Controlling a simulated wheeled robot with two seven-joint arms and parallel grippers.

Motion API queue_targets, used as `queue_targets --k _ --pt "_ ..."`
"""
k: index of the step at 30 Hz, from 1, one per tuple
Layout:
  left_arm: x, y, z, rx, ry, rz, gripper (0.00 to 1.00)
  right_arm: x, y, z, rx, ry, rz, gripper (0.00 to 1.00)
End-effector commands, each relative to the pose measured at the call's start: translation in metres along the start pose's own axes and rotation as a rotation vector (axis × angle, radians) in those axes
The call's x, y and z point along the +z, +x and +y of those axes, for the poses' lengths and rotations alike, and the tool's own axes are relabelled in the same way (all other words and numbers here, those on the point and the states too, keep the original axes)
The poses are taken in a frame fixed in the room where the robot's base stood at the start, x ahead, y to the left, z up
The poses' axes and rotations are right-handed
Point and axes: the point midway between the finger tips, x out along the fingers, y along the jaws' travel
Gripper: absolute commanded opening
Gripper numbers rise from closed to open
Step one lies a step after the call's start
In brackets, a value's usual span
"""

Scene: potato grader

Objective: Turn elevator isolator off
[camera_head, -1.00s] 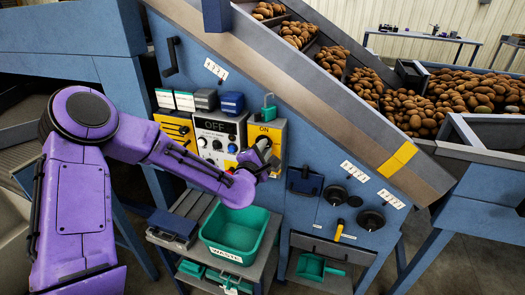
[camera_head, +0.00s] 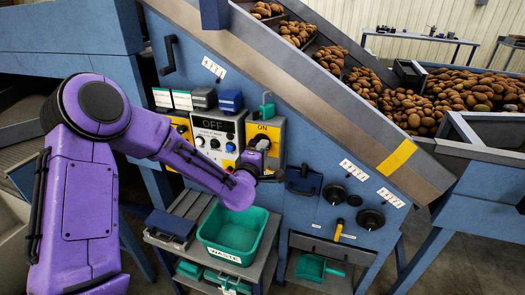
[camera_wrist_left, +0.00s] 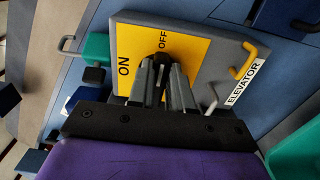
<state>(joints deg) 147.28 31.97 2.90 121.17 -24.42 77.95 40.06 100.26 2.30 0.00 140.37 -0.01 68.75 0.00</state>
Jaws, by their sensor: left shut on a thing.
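The elevator isolator (camera_head: 277,132) is a grey box with a yellow face marked ON and OFF, on the blue machine panel. In the left wrist view its yellow plate (camera_wrist_left: 198,50) shows close up, turned on its side, with an ELEVATOR label. My left gripper (camera_head: 260,145) is at the front of the box. In the wrist view the left gripper (camera_wrist_left: 160,72) has its fingers closed together on the black isolator handle (camera_wrist_left: 161,58), beside the word OFF. The fingers hide much of the handle, so I cannot tell its exact setting. My right gripper is out of view.
A control box (camera_head: 214,124) with an OFF display and knobs stands left of the isolator. A green padlock (camera_head: 267,110) hangs above it. A yellow hook (camera_wrist_left: 247,62) juts from the isolator's face. A green WASTE bin (camera_head: 233,262) sits below.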

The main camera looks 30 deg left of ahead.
Motion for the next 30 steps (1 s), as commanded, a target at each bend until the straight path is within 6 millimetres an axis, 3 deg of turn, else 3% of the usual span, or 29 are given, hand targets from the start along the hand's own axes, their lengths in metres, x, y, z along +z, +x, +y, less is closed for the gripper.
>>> queue_targets --k 10,11,12,13,23,30 --pt "0.000 -0.001 -0.002 -0.004 0.007 -0.002 0.00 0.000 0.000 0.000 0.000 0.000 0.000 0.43" --pt "0.000 -0.001 -0.002 -0.004 0.007 -0.002 0.29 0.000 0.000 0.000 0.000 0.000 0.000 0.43" --pt "0.000 -0.001 -0.002 -0.004 0.007 -0.002 0.42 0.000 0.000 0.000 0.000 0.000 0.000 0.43" --pt "0.000 -0.001 -0.002 -0.004 0.006 -0.002 0.45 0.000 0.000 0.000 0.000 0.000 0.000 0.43" --pt "0.000 -0.005 -0.001 -0.001 0.004 -0.002 0.45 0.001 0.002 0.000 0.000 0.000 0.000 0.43" --pt "0.001 -0.058 -0.004 -0.002 0.003 -0.003 0.45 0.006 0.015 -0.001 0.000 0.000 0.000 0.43"
